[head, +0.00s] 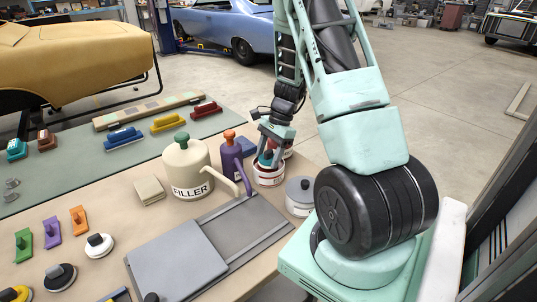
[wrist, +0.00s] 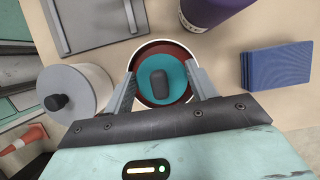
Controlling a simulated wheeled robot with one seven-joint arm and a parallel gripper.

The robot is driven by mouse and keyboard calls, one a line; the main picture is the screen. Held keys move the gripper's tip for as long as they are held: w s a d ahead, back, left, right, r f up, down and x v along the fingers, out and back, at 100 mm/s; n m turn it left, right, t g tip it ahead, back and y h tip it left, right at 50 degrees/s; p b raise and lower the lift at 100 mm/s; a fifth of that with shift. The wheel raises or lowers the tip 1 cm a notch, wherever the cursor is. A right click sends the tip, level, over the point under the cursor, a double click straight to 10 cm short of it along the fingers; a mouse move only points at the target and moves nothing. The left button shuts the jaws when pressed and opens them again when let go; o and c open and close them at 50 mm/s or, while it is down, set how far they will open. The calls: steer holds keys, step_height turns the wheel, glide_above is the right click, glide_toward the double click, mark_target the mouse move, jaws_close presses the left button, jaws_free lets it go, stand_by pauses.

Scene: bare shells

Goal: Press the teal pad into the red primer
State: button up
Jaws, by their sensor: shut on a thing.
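The teal pad (wrist: 176,90) is a round disc with a dark knob. In the wrist view it lies within the rim of an open tin of red primer (wrist: 161,45). My gripper (wrist: 160,70) is shut on the pad, one finger at each side. In the head view my gripper (head: 268,152) points down over the white tin (head: 268,180). Teal (head: 266,158) shows between the fingers at the tin's mouth. How deep the pad sits in the primer cannot be told.
A lidded grey tin (head: 300,196) stands close on the right. A purple bottle (head: 232,165) and a cream FILLER can (head: 188,170) stand to the left. A blue block (head: 246,147) lies behind. A grey panel (head: 178,264) lies on a tray in front.

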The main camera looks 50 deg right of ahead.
mark_target(269, 150)
steer(key=shift+f+b, duration=0.3)
steer(key=shift+f, duration=0.25)
stand_by(1.3)
steer(key=shift+r+p, duration=3.05)
steer(key=shift+r, duration=0.55)
